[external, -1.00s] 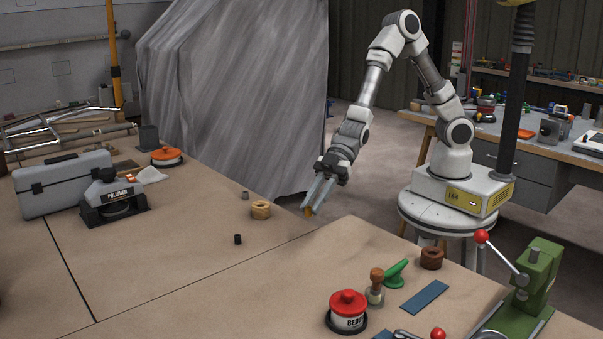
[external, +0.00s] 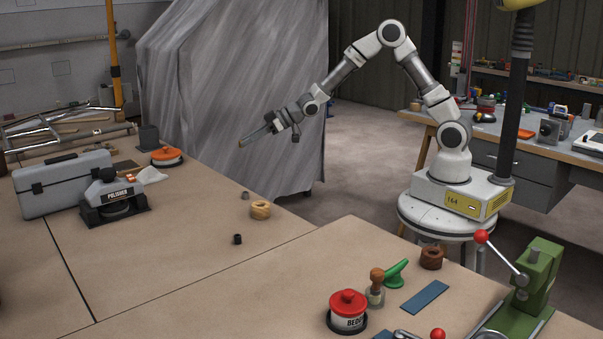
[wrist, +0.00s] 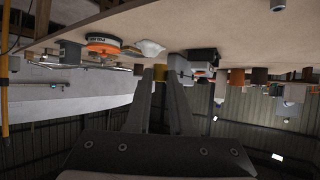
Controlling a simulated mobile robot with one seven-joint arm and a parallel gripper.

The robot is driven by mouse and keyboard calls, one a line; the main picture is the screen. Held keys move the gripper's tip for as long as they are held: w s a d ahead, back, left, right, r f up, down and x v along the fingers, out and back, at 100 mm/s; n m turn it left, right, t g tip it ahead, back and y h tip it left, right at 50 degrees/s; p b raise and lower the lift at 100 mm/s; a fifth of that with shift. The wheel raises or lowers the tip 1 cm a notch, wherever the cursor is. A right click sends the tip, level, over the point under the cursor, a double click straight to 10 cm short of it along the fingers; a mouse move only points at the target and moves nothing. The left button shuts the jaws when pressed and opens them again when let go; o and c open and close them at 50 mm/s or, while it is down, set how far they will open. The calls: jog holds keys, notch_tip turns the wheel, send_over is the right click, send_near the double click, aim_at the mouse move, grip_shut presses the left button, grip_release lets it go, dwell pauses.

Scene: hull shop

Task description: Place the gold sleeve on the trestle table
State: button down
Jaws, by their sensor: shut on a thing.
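My gripper (external: 257,135) is shut on the gold sleeve (external: 242,143), a small gold piece at its fingertips in the external view. The arm reaches left, and the sleeve hangs in the air in front of the grey draped sheet, apart from any surface. In the wrist view my gripper (wrist: 160,78) shows its two long fingers, with a small part of the sleeve (wrist: 158,73) visible between the tips. The large tan table (external: 190,255), which I take as the trestle table, lies in front and below; a dark seam crosses it.
A wooden ring (external: 260,210) and a small black cylinder (external: 238,239) stand on the table near bare board. A polisher (external: 113,200), grey toolbox (external: 63,183) and orange-topped round item (external: 167,156) stand at left. The grey sheet (external: 230,90) hangs behind my gripper.

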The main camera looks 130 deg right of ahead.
jog(key=s+d, duration=0.2)
jog(key=b, duration=0.5)
send_over(229, 187)
jog(key=shift+m+h, duration=0.3)
notch_tip(229, 187, down, 7)
jog(key=shift+f+b, duration=0.6)
jog(key=shift+f, duration=1.35)
jog(key=shift+f, duration=0.15)
jog(key=c, duration=0.8)
grip_release()
